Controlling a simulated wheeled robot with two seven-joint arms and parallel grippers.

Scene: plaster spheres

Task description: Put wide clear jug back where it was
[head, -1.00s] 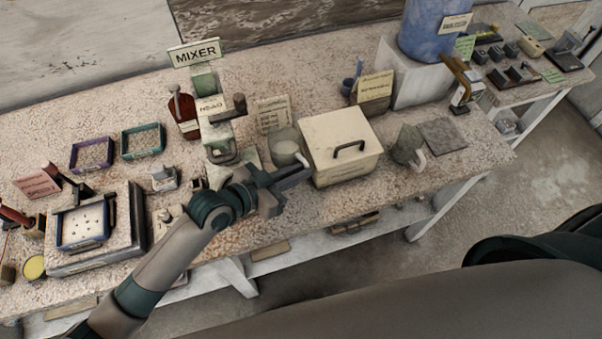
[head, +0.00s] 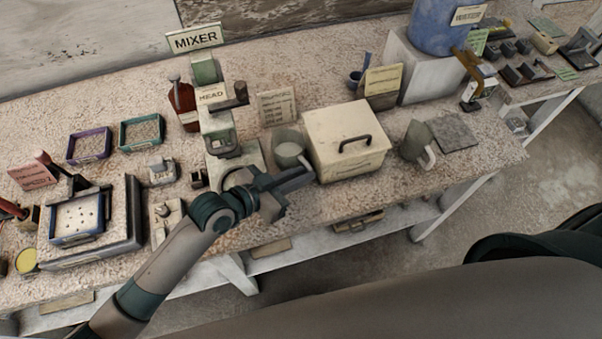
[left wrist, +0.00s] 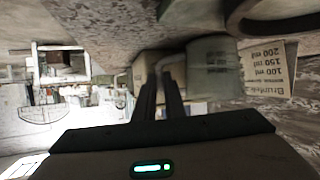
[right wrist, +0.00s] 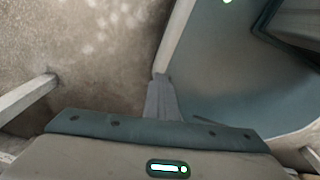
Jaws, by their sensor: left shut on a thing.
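The wide clear jug (head: 289,151) is a translucent greenish vessel on the bench, between the mixer and a cream box. It also shows sideways in the left wrist view (left wrist: 213,68), with its handle toward the fingers. My left gripper (head: 308,176) is shut on the jug's handle, in front of the jug and close to the box. The fingers (left wrist: 161,92) hide part of the handle. I cannot tell whether the jug's base touches the bench. My right gripper (right wrist: 163,98) has its fingers together and empty, over the floor beside my base.
The cream lidded box (head: 345,142) stands tight to the jug's right. A second grey-green jug (head: 414,143) stands beyond it. The mixer (head: 219,125) is on the left, and a sign card (head: 277,107) stands behind the jug. The front bench strip is mostly clear.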

